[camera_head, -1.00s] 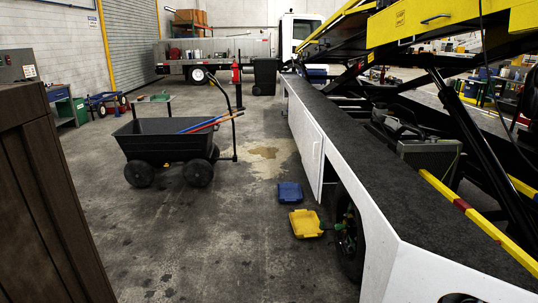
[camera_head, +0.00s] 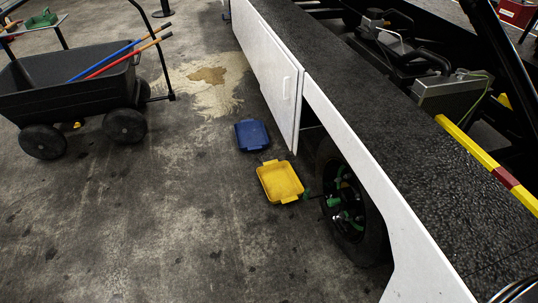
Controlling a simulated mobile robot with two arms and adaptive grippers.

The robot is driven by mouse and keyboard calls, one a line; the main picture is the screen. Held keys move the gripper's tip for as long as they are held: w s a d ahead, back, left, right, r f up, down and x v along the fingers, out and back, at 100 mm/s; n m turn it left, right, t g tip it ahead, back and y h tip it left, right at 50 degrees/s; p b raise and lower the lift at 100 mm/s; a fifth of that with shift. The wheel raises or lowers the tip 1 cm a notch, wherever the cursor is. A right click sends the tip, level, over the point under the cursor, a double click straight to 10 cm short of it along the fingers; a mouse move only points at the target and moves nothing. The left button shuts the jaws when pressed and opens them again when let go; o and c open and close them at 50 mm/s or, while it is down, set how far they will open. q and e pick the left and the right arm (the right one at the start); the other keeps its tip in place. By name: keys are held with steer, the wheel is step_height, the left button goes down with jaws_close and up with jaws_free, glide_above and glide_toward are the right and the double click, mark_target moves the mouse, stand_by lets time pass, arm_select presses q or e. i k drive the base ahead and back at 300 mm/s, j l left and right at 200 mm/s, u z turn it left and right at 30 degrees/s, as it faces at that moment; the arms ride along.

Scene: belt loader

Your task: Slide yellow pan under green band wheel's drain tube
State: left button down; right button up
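The yellow pan (camera_head: 280,181) is a shallow square tray with side lips, lying flat on the concrete floor left of the loader's wheel. The wheel (camera_head: 352,212) sits in the wheel arch, with green parts on its hub. A green piece (camera_head: 306,194) shows between the pan's right edge and the wheel; I cannot tell if it is the drain tube's end. The pan lies beside the wheel, and whether any of it is under a tube is unclear. Neither of my grippers is in view.
A blue pan (camera_head: 252,135) lies just behind the yellow one. A black cart (camera_head: 70,90) with long-handled tools stands at left. The white loader side (camera_head: 270,65) with a door panel borders the right. A wet stain (camera_head: 208,75) lies farther back. Floor in front is clear.

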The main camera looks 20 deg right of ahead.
mark_target(280, 183)
steer(key=i+j+u, duration=0.1)
steer(key=i, duration=1.2)
steer(key=i+j+z, duration=0.1)
steer(key=i+z, duration=0.3)
steer(key=i+j+z, duration=0.2)
steer(key=z, duration=0.2)
steer(key=i+j+z, duration=0.2)
steer(key=z, duration=0.15)
steer(key=j, duration=0.1)
